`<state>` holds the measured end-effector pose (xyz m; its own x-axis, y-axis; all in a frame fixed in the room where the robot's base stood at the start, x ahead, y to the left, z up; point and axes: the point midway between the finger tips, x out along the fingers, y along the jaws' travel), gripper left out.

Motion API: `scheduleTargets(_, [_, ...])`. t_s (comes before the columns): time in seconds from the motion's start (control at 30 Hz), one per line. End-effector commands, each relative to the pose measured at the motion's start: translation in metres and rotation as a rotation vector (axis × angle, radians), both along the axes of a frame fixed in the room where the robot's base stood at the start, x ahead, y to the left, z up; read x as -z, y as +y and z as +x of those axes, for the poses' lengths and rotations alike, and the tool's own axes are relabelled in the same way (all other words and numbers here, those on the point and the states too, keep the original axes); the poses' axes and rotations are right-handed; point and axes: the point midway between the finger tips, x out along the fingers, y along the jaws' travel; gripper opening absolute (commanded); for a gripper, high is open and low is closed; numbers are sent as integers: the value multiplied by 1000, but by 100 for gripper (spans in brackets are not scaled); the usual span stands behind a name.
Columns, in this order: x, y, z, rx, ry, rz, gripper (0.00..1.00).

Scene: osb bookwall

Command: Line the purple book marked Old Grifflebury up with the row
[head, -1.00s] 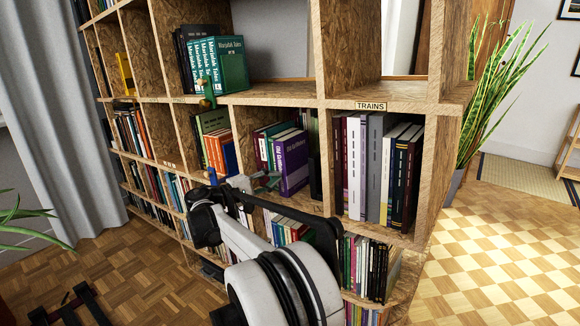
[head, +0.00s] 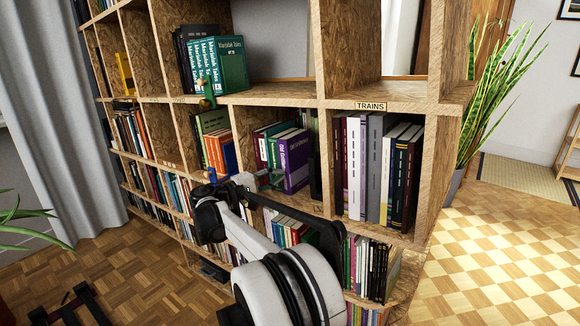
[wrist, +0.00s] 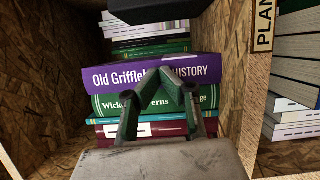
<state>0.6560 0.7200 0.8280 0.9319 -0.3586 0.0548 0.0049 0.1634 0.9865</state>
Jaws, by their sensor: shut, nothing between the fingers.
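The purple book (head: 296,163) marked Old Grifflebury stands upright at the right end of a short row in a middle compartment. In the wrist view its purple spine (wrist: 110,77) lies across the picture and looks nearer than the green book (wrist: 115,104) beside it, so it seems to stand out a little. My gripper (head: 274,180) is in front of this row. In the wrist view my gripper (wrist: 160,76) has its fingertips together, empty, over the middle of the purple spine and hiding some lettering. I cannot tell whether they touch it.
A dark object (head: 314,178) stands right of the purple book. Wooden dividers close in the compartment; a labelled upright (wrist: 258,60) is at the right in the wrist view. The TRAINS compartment holds several books (head: 372,165). Green books (head: 228,66) stand on the shelf above.

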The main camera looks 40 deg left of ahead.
Motion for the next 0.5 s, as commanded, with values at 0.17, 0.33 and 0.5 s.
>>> scheduleTargets(0.17, [0,-1,4,1,0,0,0])
scheduleTargets(0.33, [0,-1,4,1,0,0,0])
scheduleTargets(0.5, [0,1,-5,-1,0,0,0])
